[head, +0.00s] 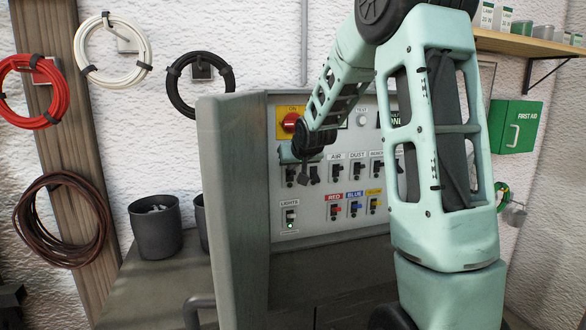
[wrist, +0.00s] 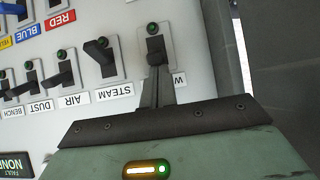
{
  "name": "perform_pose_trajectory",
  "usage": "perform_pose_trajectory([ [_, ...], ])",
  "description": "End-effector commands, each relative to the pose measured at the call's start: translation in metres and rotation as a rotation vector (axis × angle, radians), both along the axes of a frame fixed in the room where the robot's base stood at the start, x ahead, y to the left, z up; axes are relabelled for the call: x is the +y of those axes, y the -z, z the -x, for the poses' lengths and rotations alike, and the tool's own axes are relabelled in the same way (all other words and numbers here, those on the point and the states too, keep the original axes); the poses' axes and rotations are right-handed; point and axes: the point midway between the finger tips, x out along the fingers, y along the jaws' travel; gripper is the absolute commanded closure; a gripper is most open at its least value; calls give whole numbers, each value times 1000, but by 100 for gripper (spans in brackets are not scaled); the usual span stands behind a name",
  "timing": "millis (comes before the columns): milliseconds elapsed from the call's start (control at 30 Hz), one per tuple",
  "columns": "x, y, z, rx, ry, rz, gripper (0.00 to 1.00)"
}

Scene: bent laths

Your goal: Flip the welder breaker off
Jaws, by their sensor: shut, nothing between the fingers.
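The welder breaker (wrist: 154,42) is the switch on the grey plate beside a label of which only the "W" shows in the wrist view. My gripper (wrist: 157,72) is shut and empty, its narrow dark tips right at this breaker's lever. The tips overlap the lever, so I cannot tell whether they touch it or which way it is set. The green lamp on its plate looks dark. In the head view my gripper (head: 298,158) is at the panel's left part, below the red rotary switch, and covers the label there.
The steam breaker (wrist: 100,52) sits close beside the welder breaker, then the air breaker (wrist: 62,78) and others in the row. The red rotary switch (head: 291,122) is just above my gripper. A raised side wall (head: 232,190) borders the panel's left.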

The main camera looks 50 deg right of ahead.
Motion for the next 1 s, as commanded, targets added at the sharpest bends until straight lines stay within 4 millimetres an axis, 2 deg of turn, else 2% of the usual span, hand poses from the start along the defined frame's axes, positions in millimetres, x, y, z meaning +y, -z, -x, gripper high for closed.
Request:
perform_pose_trajectory([
  [767,2,8,3,-91,0,56,100],
  [1000,3,16,4,-145,0,89,100],
])
